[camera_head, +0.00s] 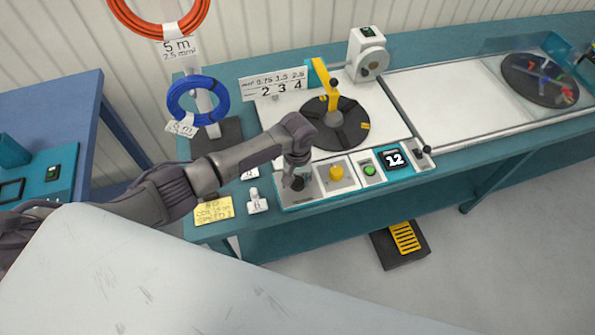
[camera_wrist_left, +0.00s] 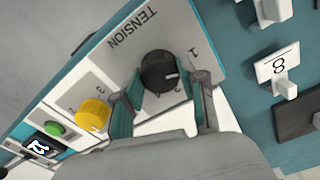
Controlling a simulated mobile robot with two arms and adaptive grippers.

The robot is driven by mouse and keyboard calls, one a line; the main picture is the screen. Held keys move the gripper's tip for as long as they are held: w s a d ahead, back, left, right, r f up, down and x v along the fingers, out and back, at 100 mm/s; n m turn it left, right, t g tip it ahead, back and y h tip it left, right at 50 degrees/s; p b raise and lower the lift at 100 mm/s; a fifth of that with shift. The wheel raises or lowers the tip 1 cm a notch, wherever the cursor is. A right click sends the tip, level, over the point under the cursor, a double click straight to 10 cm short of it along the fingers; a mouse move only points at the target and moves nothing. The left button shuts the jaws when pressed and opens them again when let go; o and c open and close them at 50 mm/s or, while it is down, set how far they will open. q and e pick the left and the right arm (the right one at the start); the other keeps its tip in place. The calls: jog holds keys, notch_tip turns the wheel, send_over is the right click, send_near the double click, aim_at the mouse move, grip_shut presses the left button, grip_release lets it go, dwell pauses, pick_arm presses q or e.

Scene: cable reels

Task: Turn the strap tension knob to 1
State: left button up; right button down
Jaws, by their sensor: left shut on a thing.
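The black tension knob (camera_wrist_left: 160,72) sits on a light panel marked TENSION in the left wrist view. Its white pointer mark faces right, a little below the printed 1 (camera_wrist_left: 193,50); other scale marks are partly hidden by my fingers. My left gripper (camera_wrist_left: 163,98) has its two fingers at either side of the knob and is shut on it. In the head view my left gripper (camera_head: 296,177) is pointed down over the left end of the control panel (camera_head: 309,196), and the knob (camera_head: 298,184) is mostly hidden under it.
A yellow knob (camera_head: 337,172), a green button (camera_head: 370,170) and a display reading 12 (camera_head: 395,159) are on the same panel. A black turntable with a yellow arm (camera_head: 333,90) stands behind. A blue cable coil (camera_head: 198,100) hangs at left. A yellow note (camera_head: 214,210) lies at the bench edge.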

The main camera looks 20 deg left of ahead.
aim_at(297, 180)
pick_arm(q)
jog(key=shift+n+p, duration=0.75)
jog(key=shift+n, duration=0.05)
jog(key=o, duration=1.1)
jog(key=shift+o, duration=0.2)
notch_tip(297, 180, up, 12)
